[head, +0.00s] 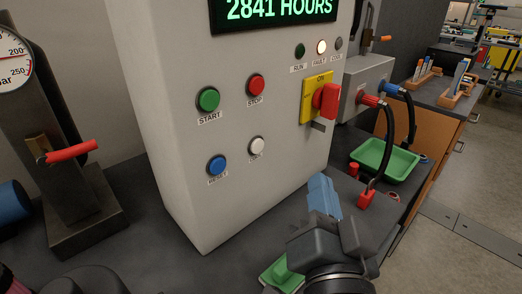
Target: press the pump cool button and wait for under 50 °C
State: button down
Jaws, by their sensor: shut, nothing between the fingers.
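The grey control cabinet (190,120) stands on the dark bench. Its front has a green START button (208,99), a red STOP button (255,85), a blue RESET button (217,166) and a white button (257,146) whose label is too blurred to read. The display (275,12) at the top reads 2841 HOURS; no temperature shows. Of three lamps, the middle FAULT lamp (321,47) is lit; the RUN lamp (300,50) and the right lamp (339,43) look dark. My gripper (322,190) is shut and empty, right of and below the white button, apart from the buttons.
Beyond are black hoses (389,145) and a green tray (385,160). A gauge press with a red handle (70,153) stands left. A green item (278,273) lies under my wrist.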

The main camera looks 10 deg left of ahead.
aim_at(257, 146)
jog(key=shift+w+a+r, duration=0.1)
jog(key=shift+a+r, duration=0.05)
jog(key=shift+r, duration=0.1)
jog(key=w+a+b, duration=0.1)
jog(key=w+a, duration=0.4)
jog(key=a, duration=0.2)
jog(key=shift+w, duration=0.2)
dwell(0.4)
jog(key=shift+w+f+b, duration=0.1)
jog(key=shift+b, duration=0.25)
dwell(1.6)
jog(key=shift+w+a+b, duration=0.15)
jog(key=shift+a+b, duration=0.1)
jog(key=shift+b, duration=0.1)
